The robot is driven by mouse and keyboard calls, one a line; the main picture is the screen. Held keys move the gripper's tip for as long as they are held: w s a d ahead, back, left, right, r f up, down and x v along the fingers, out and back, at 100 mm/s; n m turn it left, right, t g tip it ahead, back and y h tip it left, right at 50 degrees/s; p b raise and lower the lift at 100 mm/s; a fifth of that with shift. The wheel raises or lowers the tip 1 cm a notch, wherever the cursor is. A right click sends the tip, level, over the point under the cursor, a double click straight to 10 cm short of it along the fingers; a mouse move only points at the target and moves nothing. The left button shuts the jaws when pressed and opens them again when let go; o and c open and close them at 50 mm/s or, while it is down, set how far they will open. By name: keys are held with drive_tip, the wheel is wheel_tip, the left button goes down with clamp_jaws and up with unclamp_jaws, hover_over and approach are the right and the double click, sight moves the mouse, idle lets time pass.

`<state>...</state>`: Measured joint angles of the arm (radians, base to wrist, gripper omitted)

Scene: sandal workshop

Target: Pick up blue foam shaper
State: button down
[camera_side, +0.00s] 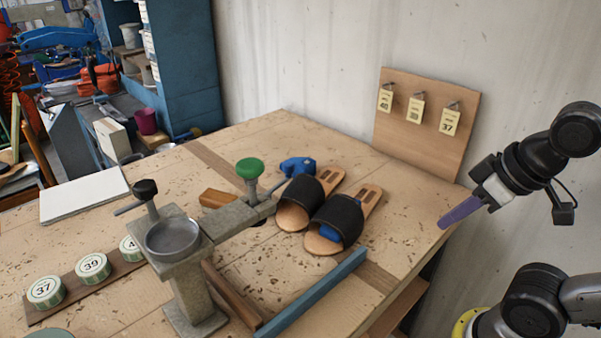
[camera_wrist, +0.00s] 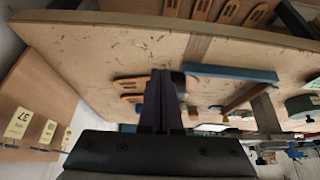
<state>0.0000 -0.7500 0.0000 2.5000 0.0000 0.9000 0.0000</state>
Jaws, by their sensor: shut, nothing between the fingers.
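Two sandals with black straps stand on the workbench, the left sandal (camera_side: 297,204) and the right sandal (camera_side: 343,220). A blue foam shaper (camera_side: 329,232) shows under the strap of the right sandal, mostly hidden by it. Another blue object (camera_side: 298,166) lies behind the left sandal; I cannot tell for certain what it is. My gripper (camera_side: 442,224), with purple fingers, is shut and empty, to the right of the sandals and apart from them near the bench's right edge. Its shut fingers also show in the wrist view (camera_wrist: 160,75), where the shaper cannot be made out.
A metal stand with a cup (camera_side: 172,238) and a green-knobbed arm (camera_side: 249,170) rises left of the sandals. A blue bar (camera_side: 312,292) lies in front. A board with numbered tags (camera_side: 427,122) leans on the wall. Numbered tins (camera_side: 93,267) stand at left.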

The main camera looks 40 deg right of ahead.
idle(0.4)
drive_tip(key=shift+c, duration=0.4)
unclamp_jaws()
